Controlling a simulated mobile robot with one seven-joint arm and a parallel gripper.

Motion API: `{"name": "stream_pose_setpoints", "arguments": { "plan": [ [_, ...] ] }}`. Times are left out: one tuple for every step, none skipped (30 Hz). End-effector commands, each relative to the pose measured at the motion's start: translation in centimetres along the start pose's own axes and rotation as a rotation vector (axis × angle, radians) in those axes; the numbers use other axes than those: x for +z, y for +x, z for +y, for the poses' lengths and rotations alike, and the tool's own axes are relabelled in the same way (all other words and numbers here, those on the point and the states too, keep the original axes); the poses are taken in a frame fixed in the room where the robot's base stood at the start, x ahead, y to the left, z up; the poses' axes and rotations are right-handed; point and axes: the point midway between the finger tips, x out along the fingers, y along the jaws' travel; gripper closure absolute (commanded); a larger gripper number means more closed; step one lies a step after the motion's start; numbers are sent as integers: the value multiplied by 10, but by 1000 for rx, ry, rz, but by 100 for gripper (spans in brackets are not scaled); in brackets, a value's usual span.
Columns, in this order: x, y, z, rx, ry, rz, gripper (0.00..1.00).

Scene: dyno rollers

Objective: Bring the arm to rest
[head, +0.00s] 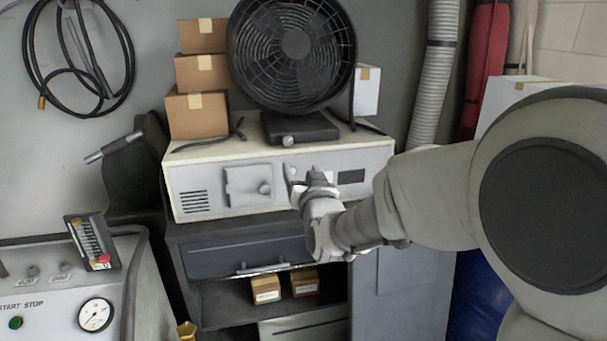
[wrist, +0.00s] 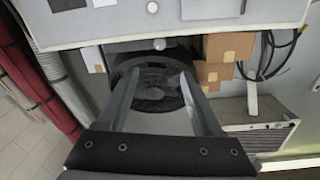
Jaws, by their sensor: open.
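My arm (head: 430,195) reaches in from the right of the head view. My gripper (head: 314,182) is in front of the white cabinet (head: 225,207), near its knobs and panel. In the wrist view my gripper (wrist: 157,80) shows two fingers spread apart with nothing between them. The black fan (wrist: 150,92) appears behind the fingers there. The picture in the wrist view is turned over, with the white cabinet (wrist: 190,28) at the top. I cannot tell the exact gap between the fingertips and the cabinet front.
The black fan (head: 293,50) stands on the cabinet beside stacked cardboard boxes (head: 202,72). Below is a dark shelf unit (head: 240,255) holding small boxes (head: 266,289). A console with a gauge (head: 96,314) is at lower left. A grey duct (head: 433,75) and red roll (head: 484,60) stand at right.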

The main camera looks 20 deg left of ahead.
Motion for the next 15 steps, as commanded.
{"name": "stream_pose_setpoints", "arguments": {
  "plan": [
    [0, -2, 0, 0, 0, 0, 33],
    [0, -2, 0, 0, 0, 0, 33],
    [0, -2, 0, 0, 0, -1, 33],
    [0, -2, 0, 0, 0, -1, 33],
    [0, -2, 0, 0, 0, -1, 33],
    [0, -2, 0, 0, 0, -1, 33],
    [0, -2, 0, 0, 0, -1, 33],
    [0, -2, 0, 0, 0, -1, 33],
    [0, -2, 0, 0, 0, -1, 33],
    [0, -2, 0, 1, 0, -1, 33],
    [-1, -2, 1, 2, 0, -3, 33],
    [-3, -4, 4, 6, -1, -9, 33],
    [-5, -6, 6, 11, -2, -17, 33],
    [-9, -9, 10, 18, -4, -26, 33],
    [-14, -14, 18, 31, -7, -45, 33]
  ]
}}
